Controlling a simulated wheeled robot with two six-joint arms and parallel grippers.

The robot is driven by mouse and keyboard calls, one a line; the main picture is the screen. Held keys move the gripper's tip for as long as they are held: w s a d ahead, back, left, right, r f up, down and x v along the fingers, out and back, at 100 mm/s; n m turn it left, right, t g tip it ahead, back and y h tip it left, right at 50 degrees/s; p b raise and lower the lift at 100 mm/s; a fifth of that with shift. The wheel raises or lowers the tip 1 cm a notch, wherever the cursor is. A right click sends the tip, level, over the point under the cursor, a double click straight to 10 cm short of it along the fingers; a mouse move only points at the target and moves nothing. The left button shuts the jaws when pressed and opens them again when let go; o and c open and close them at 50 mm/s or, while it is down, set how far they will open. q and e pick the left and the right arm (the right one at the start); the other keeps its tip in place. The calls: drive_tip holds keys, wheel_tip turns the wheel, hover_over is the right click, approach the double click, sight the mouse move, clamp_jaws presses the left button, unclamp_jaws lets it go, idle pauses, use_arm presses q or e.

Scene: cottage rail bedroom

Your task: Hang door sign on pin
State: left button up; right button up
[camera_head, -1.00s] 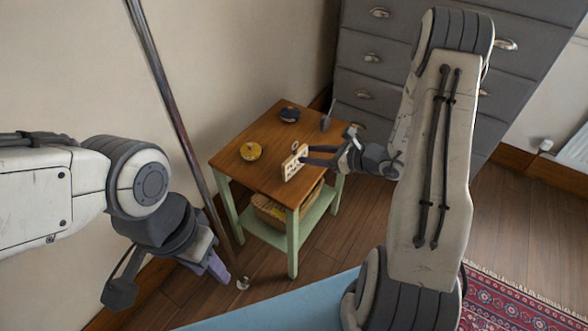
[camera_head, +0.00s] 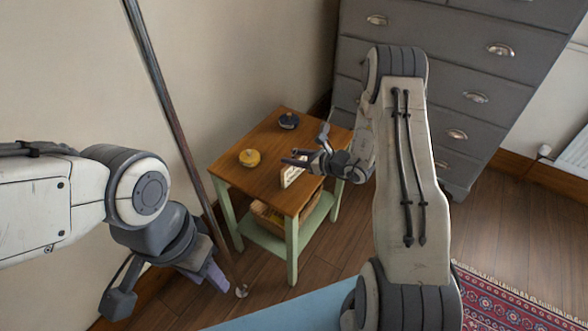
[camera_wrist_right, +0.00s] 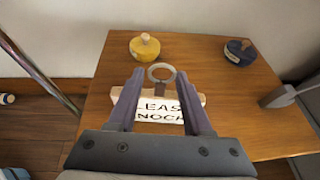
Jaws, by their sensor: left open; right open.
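The door sign (camera_head: 291,176) is a small pale board with dark lettering, near the front right edge of the wooden side table. In the right wrist view the sign (camera_wrist_right: 160,113) shows part of its text and a metal ring (camera_wrist_right: 161,74) at its top. My right gripper (camera_head: 291,158) is open at the sign. In the right wrist view its fingers (camera_wrist_right: 160,88) lie on either side of the ring and upper lettering; contact cannot be told. My left gripper (camera_head: 214,276) is low at the left, pointing down and empty, away from the table. I cannot make out a pin.
The side table (camera_head: 262,143) also bears a yellow round pot (camera_head: 249,158) and a dark blue one (camera_head: 289,121). A metal pole (camera_head: 166,105) leans left of the table. A grey chest of drawers (camera_head: 480,70) stands behind. A basket (camera_head: 268,214) sits on the lower shelf.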

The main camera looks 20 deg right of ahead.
clamp_jaws()
idle(1.4)
